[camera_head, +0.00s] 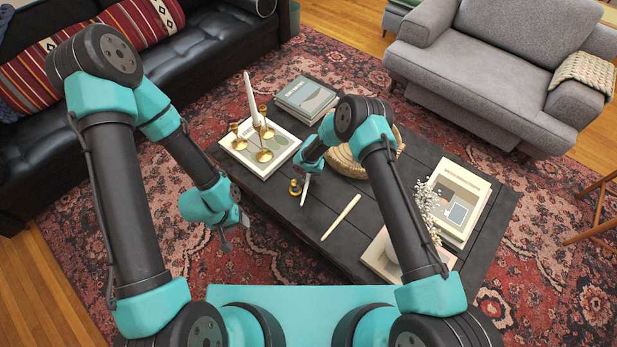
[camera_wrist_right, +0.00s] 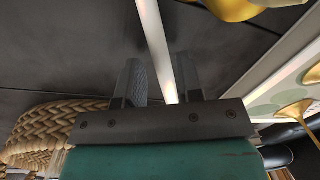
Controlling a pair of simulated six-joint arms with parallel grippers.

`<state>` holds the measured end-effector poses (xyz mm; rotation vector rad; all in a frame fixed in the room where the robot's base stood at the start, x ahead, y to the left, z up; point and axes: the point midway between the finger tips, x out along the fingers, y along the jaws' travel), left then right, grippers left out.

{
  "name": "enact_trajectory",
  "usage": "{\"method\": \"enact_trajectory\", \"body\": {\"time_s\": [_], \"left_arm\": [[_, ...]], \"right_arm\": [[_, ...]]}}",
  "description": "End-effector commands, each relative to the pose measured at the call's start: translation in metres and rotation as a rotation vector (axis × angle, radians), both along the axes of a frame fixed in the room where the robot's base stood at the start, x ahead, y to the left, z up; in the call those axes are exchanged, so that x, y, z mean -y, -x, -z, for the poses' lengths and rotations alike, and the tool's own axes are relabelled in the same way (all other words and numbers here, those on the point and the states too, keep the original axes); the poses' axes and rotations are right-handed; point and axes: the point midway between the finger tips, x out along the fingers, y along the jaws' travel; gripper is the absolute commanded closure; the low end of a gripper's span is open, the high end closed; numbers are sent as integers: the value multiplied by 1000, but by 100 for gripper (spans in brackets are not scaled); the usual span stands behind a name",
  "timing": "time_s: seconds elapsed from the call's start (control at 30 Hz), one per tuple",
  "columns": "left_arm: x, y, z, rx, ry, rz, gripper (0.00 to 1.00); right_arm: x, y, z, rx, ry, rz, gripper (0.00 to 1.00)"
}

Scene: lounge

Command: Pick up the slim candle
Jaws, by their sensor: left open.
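A slim white candle (camera_wrist_right: 155,40) runs between the two spread fingers of my right gripper (camera_wrist_right: 158,82) in the right wrist view, nearer one finger and with a gap to the other. In the head view its end (camera_head: 305,190) shows below my right gripper (camera_head: 309,172), over the dark table. Another cream candle (camera_head: 341,217) lies on the table to the right of it. A third white candle (camera_head: 249,97) stands in the brass holder. My left gripper (camera_head: 229,236) is open and empty, beside the table's left edge.
A small brass piece (camera_head: 295,187) is close to my right gripper. A woven basket (camera_head: 345,160), books (camera_head: 461,196) and white flowers (camera_head: 427,200) take up more of the table (camera_head: 330,195).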

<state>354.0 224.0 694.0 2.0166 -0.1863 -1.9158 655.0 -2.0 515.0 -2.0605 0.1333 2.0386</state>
Motion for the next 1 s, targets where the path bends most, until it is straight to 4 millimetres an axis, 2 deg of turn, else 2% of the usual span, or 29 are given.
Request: {"method": "enact_trajectory", "body": {"time_s": [0.1, 0.2, 0.67, 1.0], "left_arm": [[0, 0, 0, 0, 0, 0, 51], [0, 0, 0, 0, 0, 0, 51], [0, 0, 0, 0, 0, 0, 51], [0, 0, 0, 0, 0, 0, 51]], "right_arm": [[-2, 0, 13, 0, -1, -1, 67], [-3, -1, 17, 2, -2, -1, 67], [-3, -1, 18, 1, -2, -2, 67], [-3, -1, 18, 1, -2, -2, 97]]}}
